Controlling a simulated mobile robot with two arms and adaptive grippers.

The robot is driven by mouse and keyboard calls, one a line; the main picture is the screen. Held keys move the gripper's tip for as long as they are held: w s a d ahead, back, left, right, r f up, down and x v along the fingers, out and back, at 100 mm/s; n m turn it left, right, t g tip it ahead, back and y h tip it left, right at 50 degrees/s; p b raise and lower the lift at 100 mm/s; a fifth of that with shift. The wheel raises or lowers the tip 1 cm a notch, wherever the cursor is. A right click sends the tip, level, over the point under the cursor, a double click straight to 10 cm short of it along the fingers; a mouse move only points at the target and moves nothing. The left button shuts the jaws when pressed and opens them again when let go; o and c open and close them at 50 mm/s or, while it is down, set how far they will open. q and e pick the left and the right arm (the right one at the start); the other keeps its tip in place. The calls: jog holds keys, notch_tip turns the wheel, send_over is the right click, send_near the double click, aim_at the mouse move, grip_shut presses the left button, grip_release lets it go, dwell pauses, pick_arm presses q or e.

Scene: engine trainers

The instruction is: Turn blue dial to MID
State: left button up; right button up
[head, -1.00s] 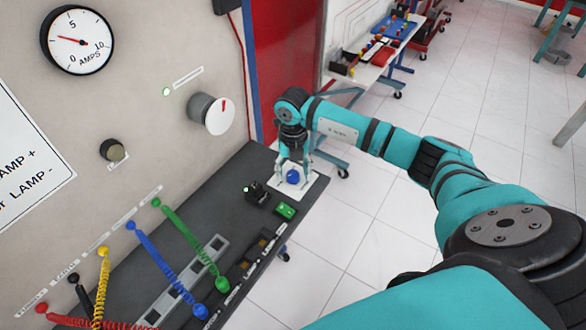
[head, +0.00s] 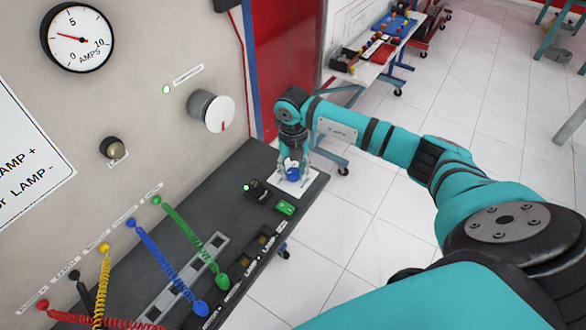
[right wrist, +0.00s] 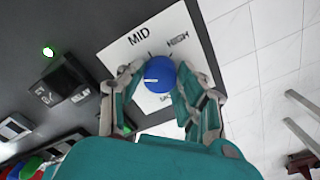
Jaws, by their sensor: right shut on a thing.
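The blue dial (head: 293,174) stands on a white plate (head: 308,179) at the far end of the dark bench. In the right wrist view, the dial (right wrist: 157,74) is between the fingertips of my right gripper (right wrist: 154,81), which is shut on it from both sides. A short white line on the dial points left in that view. The plate shows the words MID and HIGH beyond the dial; a lower label is partly hidden by the dial and fingers. My left gripper is not in view.
A black switch block (head: 256,191) with a lit green lamp and a green block (head: 285,207) sit close to the plate. A large grey knob (head: 213,111) with a red mark sticks out of the panel. Coiled cables hang at lower left. Open floor lies right.

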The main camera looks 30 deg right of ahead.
aim_at(293, 171)
jog(key=shift+m, duration=0.3)
jog(key=m, duration=0.4)
jog(key=shift+m, duration=0.4)
jog(key=m, duration=0.6)
jog(key=shift+m, duration=0.3)
jog(key=o, duration=1.1)
jog(key=shift+o, duration=0.2)
notch_tip(293, 171, up, 12)
